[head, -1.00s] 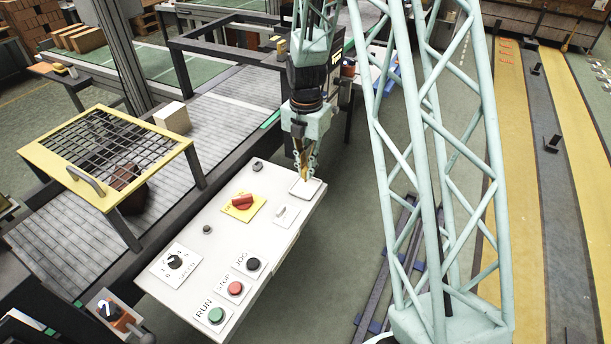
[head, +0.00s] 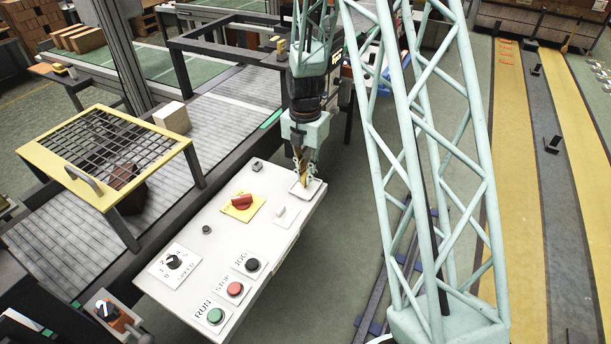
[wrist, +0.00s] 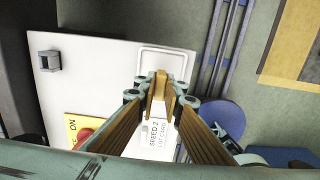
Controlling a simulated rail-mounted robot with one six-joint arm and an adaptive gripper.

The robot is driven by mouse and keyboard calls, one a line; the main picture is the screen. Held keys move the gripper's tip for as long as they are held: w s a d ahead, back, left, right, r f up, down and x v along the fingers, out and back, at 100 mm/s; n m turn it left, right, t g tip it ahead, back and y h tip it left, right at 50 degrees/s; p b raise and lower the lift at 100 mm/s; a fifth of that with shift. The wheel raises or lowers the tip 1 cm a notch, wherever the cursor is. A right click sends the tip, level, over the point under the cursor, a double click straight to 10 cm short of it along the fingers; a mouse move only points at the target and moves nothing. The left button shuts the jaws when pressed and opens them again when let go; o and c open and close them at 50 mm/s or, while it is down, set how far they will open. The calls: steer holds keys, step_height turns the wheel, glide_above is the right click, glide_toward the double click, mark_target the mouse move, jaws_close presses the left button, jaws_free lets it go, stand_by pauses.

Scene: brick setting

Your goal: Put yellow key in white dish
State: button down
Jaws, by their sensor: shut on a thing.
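The white dish (head: 314,190) is a shallow, rimmed square at the far right corner of the white control panel. It also shows in the wrist view (wrist: 168,48), just beyond my fingertips. My gripper (head: 305,176) is over the dish in the head view, with its fingers pointing down. In the wrist view my gripper (wrist: 160,98) is shut on the yellow key (wrist: 160,83), a small yellow piece between the fingertips. The fingers hide part of the key. I cannot tell whether the key touches the dish.
The white panel (head: 215,245) carries a red rotary switch on a yellow plate (head: 242,203), a dial (head: 174,262) and several buttons. A white label (wrist: 157,137) lies below my fingertips in the wrist view. A mesh-topped yellow frame (head: 185,143) stands at left. Open floor lies right of the panel.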

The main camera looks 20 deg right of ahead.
steer(key=shift+f, duration=0.1)
steer(key=c, duration=2.7)
jaws_free()
steer(key=shift+c, duration=0.2)
step_height(320, 180, up, 12)
steer(key=p, duration=0.1)
steer(key=shift+p, duration=0.4)
steer(key=shift+r, duration=0.25)
